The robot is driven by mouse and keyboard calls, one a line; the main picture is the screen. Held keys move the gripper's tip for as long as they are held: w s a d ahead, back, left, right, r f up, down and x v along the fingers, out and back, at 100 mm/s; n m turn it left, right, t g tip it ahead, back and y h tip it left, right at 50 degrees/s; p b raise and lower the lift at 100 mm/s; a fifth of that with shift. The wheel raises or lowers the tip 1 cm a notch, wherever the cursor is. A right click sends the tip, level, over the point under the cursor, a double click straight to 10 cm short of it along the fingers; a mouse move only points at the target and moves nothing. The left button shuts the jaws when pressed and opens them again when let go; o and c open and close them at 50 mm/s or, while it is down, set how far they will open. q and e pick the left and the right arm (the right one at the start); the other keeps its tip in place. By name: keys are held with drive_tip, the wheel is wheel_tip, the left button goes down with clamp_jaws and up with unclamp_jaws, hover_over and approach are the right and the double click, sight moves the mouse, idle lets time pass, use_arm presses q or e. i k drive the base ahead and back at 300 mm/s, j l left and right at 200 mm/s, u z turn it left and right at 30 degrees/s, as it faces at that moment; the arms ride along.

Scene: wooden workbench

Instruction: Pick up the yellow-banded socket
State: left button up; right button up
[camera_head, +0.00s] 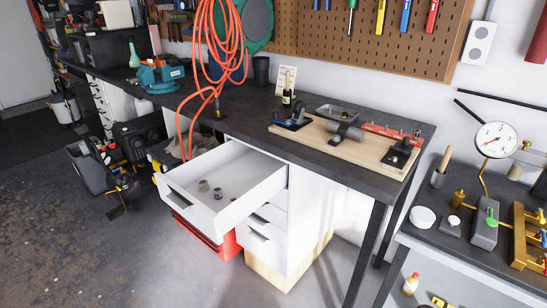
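Two small socket-like cylinders stand inside the open white drawer (262,196). The left one (203,186) has a yellowish tint, and the other (217,193) is close beside it on the right. They are too small for me to tell for sure which has a yellow band. A red rail (385,131) with small dark pieces lies on the wooden board on the bench. Neither of my grippers shows in this view.
The drawer juts out below the dark workbench (240,112). The wooden board (345,152) carries metal tools. An orange hose (187,105) hangs over the bench edge by the drawer's back left. A side table with a dial gauge (495,140) stands right. Floor in front is clear.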

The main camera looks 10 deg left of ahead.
sight(203, 183)
drive_tip(key=i+l+u, duration=0.1)
drive_tip(key=i+u, duration=0.25)
drive_tip(key=i, duration=0.5)
